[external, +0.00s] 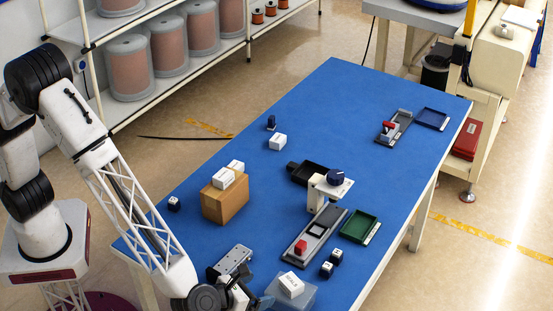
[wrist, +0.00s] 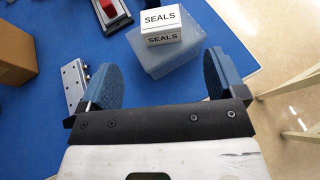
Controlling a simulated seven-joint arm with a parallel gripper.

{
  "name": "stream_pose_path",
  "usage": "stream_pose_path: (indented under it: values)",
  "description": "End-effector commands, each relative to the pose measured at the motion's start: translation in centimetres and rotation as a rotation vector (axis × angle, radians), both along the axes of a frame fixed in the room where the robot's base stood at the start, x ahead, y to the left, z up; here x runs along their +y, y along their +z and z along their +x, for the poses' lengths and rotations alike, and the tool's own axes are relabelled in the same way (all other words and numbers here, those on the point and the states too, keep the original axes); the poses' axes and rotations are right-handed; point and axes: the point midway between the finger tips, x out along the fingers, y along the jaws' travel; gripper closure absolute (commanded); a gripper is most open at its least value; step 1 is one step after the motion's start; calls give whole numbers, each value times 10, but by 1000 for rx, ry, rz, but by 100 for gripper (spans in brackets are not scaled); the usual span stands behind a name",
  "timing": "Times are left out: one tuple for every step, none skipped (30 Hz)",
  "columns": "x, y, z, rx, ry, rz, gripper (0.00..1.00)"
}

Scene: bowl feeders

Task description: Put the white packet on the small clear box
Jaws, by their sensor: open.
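A white packet marked SEALS (external: 291,285) rests on the lid of the small clear box (external: 303,298) at the table's front edge. In the wrist view the packet (wrist: 162,22) sits on top of the clear box (wrist: 165,62), towards its far side, with none of it between my fingers. My gripper (wrist: 170,72) is open and empty, its blue fingers apart on either side of the near part of the clear box. In the external view my gripper (external: 238,293) is low at the front, left of the box, partly hidden by my arm.
A cardboard box (external: 225,202) with white cartons (external: 223,178) on it stands left. A grey perforated metal block (external: 234,262) lies close to my gripper; it also shows left of my fingers (wrist: 74,85). A grey tray with a red part (external: 301,247) and small dark cubes (external: 326,269) are nearby.

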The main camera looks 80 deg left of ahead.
Motion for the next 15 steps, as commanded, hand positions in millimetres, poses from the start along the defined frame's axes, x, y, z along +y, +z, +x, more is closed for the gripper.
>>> stream_pose_path:
  values:
    - [0,0,0,0,0,0,11]
    - [0,0,0,0,0,0,11]
    - [0,0,0,0,0,0,11]
    - [0,0,0,0,0,0,11]
    - [0,0,0,0,0,0,11]
    - [0,0,0,0,0,0,11]
    - [0,0,0,0,0,0,11]
    - [0,0,0,0,0,0,11]
    - [1,0,0,0,1,0,11]
    - [1,1,0,0,3,-3,11]
    - [3,2,1,0,6,-5,11]
    - [6,4,1,0,14,-10,11]
    - [9,6,1,1,21,-17,11]
    - [12,8,2,1,30,-23,11]
    - [19,12,2,3,47,-35,11]
